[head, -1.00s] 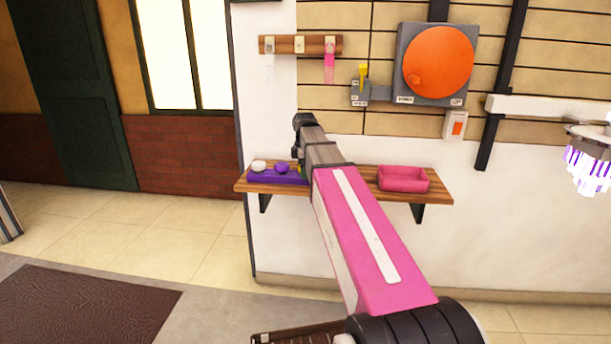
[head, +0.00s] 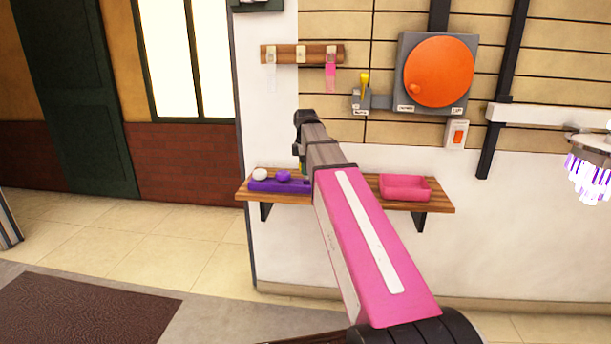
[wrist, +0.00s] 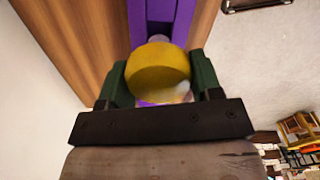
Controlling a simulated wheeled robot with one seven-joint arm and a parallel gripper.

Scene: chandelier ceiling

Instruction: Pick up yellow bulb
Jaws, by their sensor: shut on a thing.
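The yellow bulb (wrist: 158,70) sits between the two green fingers of my gripper (wrist: 158,82) in the wrist view, and the fingers are shut on it. A purple holder (wrist: 185,18) lies just beyond it on the wooden shelf; I cannot tell whether the bulb is clear of it. In the head view, my gripper (head: 300,160) is at the shelf, beside the right end of the purple holder (head: 265,186). My arm hides the bulb there. A white bulb (head: 260,174) and a purple bulb (head: 283,176) sit on the holder.
The wooden shelf (head: 350,200) also carries a pink tray (head: 405,187) to the right of my arm. Above are a wooden hook rail (head: 285,54), an orange disc (head: 438,71) and a switch (head: 457,134). A lit chandelier (head: 590,178) hangs at the right.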

